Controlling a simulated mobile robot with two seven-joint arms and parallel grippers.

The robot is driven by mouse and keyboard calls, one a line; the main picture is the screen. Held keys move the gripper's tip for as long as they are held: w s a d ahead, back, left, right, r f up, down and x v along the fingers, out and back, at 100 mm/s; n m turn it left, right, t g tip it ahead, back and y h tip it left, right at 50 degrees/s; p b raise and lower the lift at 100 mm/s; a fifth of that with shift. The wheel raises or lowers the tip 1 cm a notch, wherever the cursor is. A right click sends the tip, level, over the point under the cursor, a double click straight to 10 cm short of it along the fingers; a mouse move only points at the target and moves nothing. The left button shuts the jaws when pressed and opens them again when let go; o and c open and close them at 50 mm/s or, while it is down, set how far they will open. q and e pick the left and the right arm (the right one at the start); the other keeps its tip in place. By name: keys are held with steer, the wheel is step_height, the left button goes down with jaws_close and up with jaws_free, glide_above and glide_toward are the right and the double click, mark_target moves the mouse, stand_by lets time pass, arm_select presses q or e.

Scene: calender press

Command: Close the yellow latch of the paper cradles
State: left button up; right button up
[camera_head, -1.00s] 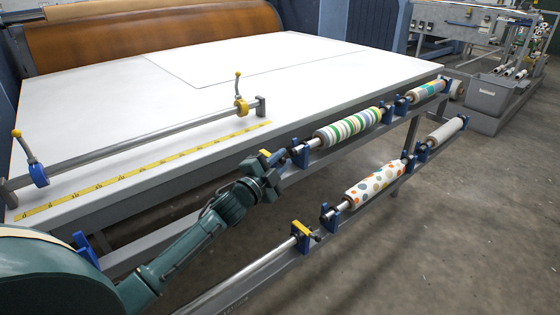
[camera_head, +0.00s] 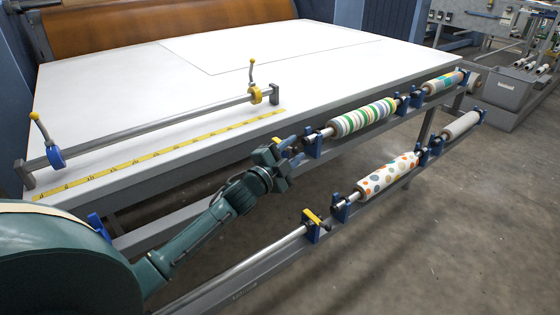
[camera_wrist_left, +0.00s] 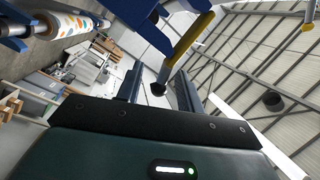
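The upper rail's near blue cradle has a yellow latch (camera_head: 277,140), mostly hidden behind my left gripper (camera_head: 283,165). The left wrist view shows this latch as a yellow bar (camera_wrist_left: 190,42) with a dark round end, slanting down from a blue cradle part (camera_wrist_left: 135,28). My left gripper (camera_wrist_left: 160,92) is open. The bar's dark end shows between its two fingers; I cannot tell whether they touch. On the lower rail, another blue cradle (camera_head: 313,232) has a yellow latch (camera_head: 312,217) sticking out at its top. My right gripper is out of view.
A striped roll (camera_head: 362,117) and a dotted roll (camera_head: 388,175) lie on the rails beyond the cradles. The white table (camera_head: 150,85) lies left, with a grey bar (camera_head: 150,124) along its near end. Open concrete floor (camera_head: 460,235) is at right.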

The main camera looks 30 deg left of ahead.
arm_select(q)
steer(key=s+a+f, duration=0.1)
steer(key=s, duration=1.1)
steer(key=shift+s+a+b, duration=0.3)
